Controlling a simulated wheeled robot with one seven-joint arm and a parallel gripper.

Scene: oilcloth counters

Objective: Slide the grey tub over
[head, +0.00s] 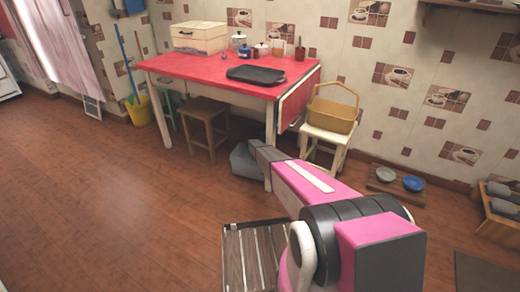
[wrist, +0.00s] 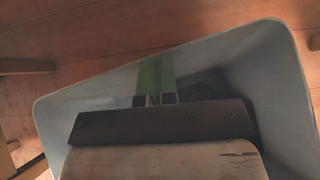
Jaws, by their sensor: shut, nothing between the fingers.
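The grey tub (head: 243,161) stands on the floor below the right end of the red table, partly hidden by my arm. In the wrist view the tub (wrist: 285,85) fills much of the picture, its far rim and right wall showing. My gripper (head: 258,149) reaches down to the tub in the head view. In the wrist view my gripper (wrist: 154,99) is shut and empty, its tips seen against the tub's inside. I cannot tell whether it touches a wall.
The red table (head: 205,62) has legs near the tub. A brown stool (head: 207,110) stands to the left, a white stool (head: 326,136) with a basket (head: 333,112) to the right. Floor to the left is clear.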

